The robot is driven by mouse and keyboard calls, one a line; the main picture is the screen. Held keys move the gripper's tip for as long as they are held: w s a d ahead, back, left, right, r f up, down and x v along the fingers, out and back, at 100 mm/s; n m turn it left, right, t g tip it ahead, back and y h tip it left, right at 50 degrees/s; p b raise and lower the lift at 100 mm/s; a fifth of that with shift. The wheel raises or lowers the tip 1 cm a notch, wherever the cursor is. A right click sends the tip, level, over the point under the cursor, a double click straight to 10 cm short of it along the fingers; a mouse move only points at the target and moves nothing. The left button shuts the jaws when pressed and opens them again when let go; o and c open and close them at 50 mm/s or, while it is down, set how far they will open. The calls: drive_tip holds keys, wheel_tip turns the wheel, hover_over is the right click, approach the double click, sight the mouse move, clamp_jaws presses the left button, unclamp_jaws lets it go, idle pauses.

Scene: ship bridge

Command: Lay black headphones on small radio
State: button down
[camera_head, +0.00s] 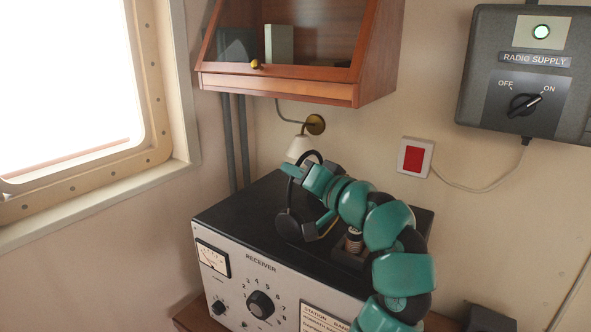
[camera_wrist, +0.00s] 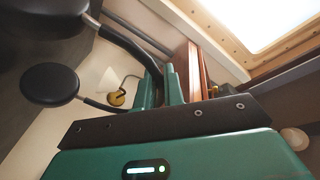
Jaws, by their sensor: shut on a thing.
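The black headphones (camera_head: 288,226) are in my gripper (camera_head: 305,172), over the black top of a grey-fronted set marked RECEIVER (camera_head: 262,282). One round ear cup hangs low, and I cannot tell whether it touches the top. In the wrist view, an ear cup (camera_wrist: 50,83) is at the left, and the headband runs to my gripper (camera_wrist: 160,88), which is shut on it. The other ear cup is partly cut off at the upper left. No set is labelled as the small radio; I cannot tell whether the receiver is it.
A wooden cabinet (camera_head: 278,88) hangs above the receiver, with a small wall lamp (camera_head: 300,147) below it. A window is at the left. A red wall switch (camera_head: 414,157) and a RADIO SUPPLY box (camera_head: 526,75) are at the right. My arm hides part of the receiver top.

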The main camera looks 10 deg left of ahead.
drive_tip(key=shift+f, duration=0.5)
drive_tip(key=c, duration=1.5)
unclamp_jaws()
drive_tip(key=shift+d, duration=0.1)
drive_tip(key=shift+s+d, duration=0.25)
drive_tip(key=shift+d, duration=0.05)
drive_tip(key=b+v, duration=0.5)
drive_tip(key=v, duration=0.6)
drive_tip(key=shift+s, duration=0.1)
